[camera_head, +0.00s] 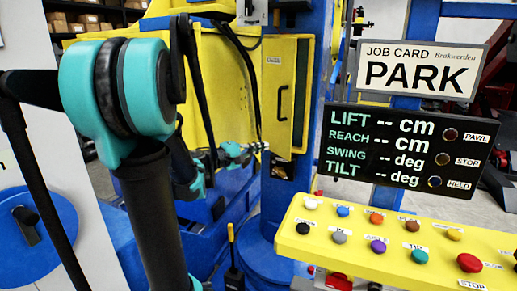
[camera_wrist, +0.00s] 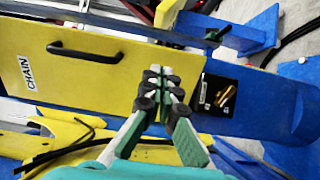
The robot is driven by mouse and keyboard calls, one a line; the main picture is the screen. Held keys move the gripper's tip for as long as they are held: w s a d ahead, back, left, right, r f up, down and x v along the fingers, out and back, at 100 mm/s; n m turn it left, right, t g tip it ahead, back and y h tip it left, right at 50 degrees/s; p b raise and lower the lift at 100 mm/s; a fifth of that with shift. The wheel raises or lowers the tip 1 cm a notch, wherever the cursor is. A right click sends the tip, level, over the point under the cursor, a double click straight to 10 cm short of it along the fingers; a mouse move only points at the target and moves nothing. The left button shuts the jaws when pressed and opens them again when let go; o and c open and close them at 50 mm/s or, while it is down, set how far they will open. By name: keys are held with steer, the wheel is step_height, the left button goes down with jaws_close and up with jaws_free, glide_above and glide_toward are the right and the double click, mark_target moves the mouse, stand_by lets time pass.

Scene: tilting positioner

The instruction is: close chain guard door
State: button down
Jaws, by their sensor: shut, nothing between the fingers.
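The chain guard door (camera_head: 272,85) is a yellow panel with a black bar handle on the blue column. In the wrist view the door (camera_wrist: 110,75) carries a CHAIN label and the handle (camera_wrist: 85,53). How far it stands ajar I cannot tell. My gripper (camera_head: 262,148) is low by the door's bottom edge in the head view. In the wrist view my gripper (camera_wrist: 160,78) is shut and empty, its fingertips over the door's handle-free end. Whether they touch the door I cannot tell. My fingers hide part of the panel.
A black recess with a brass-coloured part (camera_wrist: 226,95) lies just past that door end. The blue column (camera_head: 268,225) continues below. A yellow button console (camera_head: 385,255), a dark readout board (camera_head: 345,150) and a PARK job card (camera_head: 420,72) stand at the right.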

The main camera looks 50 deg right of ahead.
mark_target(290, 139)
steer(key=x, duration=1)
steer(key=shift+s+d, duration=0.1)
steer(key=shift+s+d+n+t, duration=0.3)
steer(key=shift+d+t, duration=0.1)
steer(key=shift+d, duration=0.05)
steer(key=s+d+n+t+h, duration=0.1)
steer(key=d+n+t, duration=0.1)
steer(key=d, duration=0.8)
steer(key=shift+s+d+t, duration=0.25)
steer(key=shift+s+t, duration=0.05)
steer(key=shift+t, duration=0.6)
steer(key=shift+r, duration=0.1)
